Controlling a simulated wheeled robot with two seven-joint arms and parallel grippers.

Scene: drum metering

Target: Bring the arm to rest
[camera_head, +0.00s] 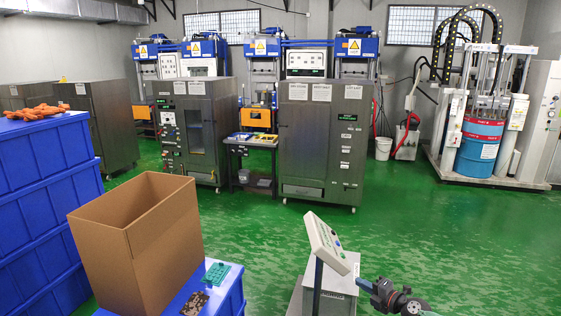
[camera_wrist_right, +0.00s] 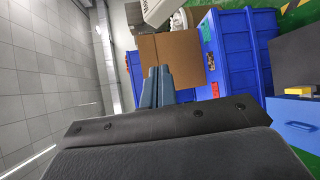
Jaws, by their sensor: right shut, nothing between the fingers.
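My right gripper (camera_head: 364,285) shows at the bottom right of the head view, beside the slanted control panel, with its dark wrist behind it. Its blue-grey fingers are also in the right wrist view (camera_wrist_right: 157,82), where they are together and empty. They point toward the cardboard box there, overlapping its lower part in the picture. My left gripper is not in either view.
A control panel (camera_head: 325,241) on a stand is close left of my right gripper. An open cardboard box (camera_head: 125,260) and blue crates (camera_head: 40,195) stand at left. Ovens (camera_head: 321,150) and a drum unit (camera_head: 479,145) stand behind. The green floor (camera_head: 445,235) at right is open.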

